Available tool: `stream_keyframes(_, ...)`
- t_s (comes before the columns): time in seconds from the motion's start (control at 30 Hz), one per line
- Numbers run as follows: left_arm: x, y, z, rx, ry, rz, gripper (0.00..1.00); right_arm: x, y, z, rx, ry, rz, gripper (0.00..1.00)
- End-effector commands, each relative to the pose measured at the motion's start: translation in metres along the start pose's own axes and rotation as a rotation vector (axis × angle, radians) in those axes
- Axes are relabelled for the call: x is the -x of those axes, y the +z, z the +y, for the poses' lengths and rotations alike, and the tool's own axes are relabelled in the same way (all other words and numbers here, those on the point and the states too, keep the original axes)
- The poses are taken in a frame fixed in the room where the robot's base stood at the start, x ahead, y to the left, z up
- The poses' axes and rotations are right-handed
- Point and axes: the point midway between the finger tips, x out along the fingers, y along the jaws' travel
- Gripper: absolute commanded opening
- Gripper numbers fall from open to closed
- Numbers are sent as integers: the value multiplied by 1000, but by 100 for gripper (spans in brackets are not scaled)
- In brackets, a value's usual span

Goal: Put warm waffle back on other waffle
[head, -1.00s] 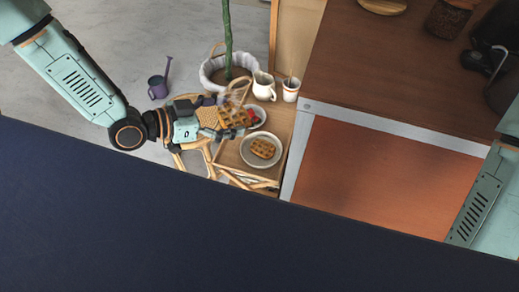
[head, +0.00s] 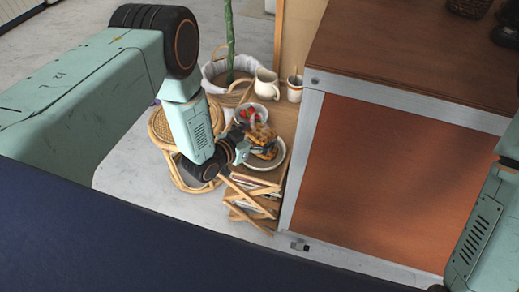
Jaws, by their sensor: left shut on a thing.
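My left gripper (head: 258,150) is over the white plate (head: 280,161) on the small wooden side table, shut on a waffle (head: 262,132). The held golden-brown waffle looks tilted above the plate. The other waffle is largely hidden behind my gripper and the held one, and I cannot tell whether the two touch. My right arm (head: 480,235) shows at the right edge, but its gripper is out of view.
A bowl with red berries (head: 250,113) stands just behind the plate. A white pitcher (head: 267,84) and a cup (head: 294,88) stand farther back. A rattan stool (head: 160,128) is left of the table, and the cart's brown panel (head: 395,185) rises on the right.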

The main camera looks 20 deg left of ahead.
Motion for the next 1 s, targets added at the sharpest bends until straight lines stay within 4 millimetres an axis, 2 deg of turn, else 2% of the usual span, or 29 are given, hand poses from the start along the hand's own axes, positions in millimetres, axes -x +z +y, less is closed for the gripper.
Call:
stream_keyframes(0.03, -4, 9, 1, -1, 1, 1, 49, -6, 0, 0, 0, 0, 0, 0)
stream_keyframes(0.27, -10, 22, 0, -2, 1, 1, 49, -12, 0, 0, -1, 0, 0, 0)
stream_keyframes(0.47, -19, 49, 1, -2, 1, 1, 49, -25, 0, 0, -1, 0, 0, 0)
stream_keyframes(0.9, -21, 53, 0, -2, 1, 2, 49, -28, 0, 0, -1, 0, 0, 0)
stream_keyframes(0.93, -21, 53, 0, -2, 1, 1, 87, -28, 0, 0, -1, 0, 0, 0)
stream_keyframes(1.0, -21, 52, 0, -2, 1, 1, 93, -27, 0, 0, -1, 0, 0, 0)
